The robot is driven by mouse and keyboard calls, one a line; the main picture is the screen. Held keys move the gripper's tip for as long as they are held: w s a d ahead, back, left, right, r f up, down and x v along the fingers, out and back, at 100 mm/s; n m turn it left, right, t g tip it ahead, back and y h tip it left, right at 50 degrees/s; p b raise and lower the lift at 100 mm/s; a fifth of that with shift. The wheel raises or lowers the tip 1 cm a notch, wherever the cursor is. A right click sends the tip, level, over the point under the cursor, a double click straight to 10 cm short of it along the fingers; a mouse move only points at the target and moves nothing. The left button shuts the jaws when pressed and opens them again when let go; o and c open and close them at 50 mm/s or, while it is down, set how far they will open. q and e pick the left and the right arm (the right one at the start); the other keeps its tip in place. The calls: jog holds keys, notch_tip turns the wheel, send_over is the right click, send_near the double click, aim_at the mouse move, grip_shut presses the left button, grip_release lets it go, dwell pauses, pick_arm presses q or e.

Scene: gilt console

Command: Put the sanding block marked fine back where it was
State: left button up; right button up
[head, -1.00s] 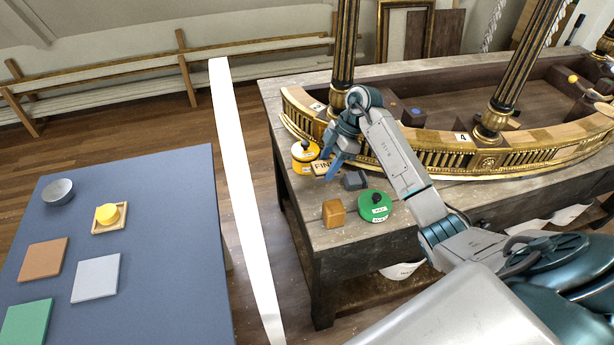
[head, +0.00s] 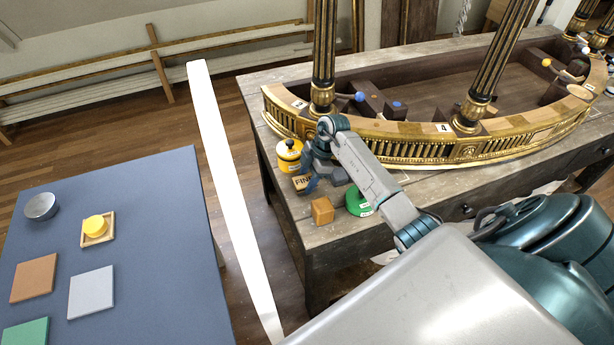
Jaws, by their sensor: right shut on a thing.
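The sanding block marked FINE (head: 301,184) is a tan block with dark lettering, at the left end of the grey workbench, just in front of a yellow tin (head: 289,155). My right gripper (head: 310,184) is shut on it, with blue fingers at its right side. I cannot tell whether the block touches the bench top or hangs just above it. The gripper covers part of the block. My left gripper is not in view.
An orange-brown wooden block (head: 322,210), a green tin (head: 358,201) and a dark grey block (head: 340,175) stand close by. The gilt console (head: 400,152) rises behind. A blue table (head: 140,250) with several items stands left, beyond a white strip (head: 235,200).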

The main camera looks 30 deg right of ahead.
jog(key=o, duration=0.9)
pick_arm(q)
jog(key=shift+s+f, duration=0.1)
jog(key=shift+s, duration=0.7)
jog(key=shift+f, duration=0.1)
pick_arm(e)
jog(key=shift+d+r, duration=0.1)
jog(key=shift+d+r+b, duration=0.15)
jog(key=shift+r+b, duration=0.2)
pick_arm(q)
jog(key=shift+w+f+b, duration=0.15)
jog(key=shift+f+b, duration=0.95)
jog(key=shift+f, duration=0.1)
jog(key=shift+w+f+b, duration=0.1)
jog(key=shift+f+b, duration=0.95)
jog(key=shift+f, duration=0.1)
pick_arm(e)
jog(key=shift+v, duration=5.55)
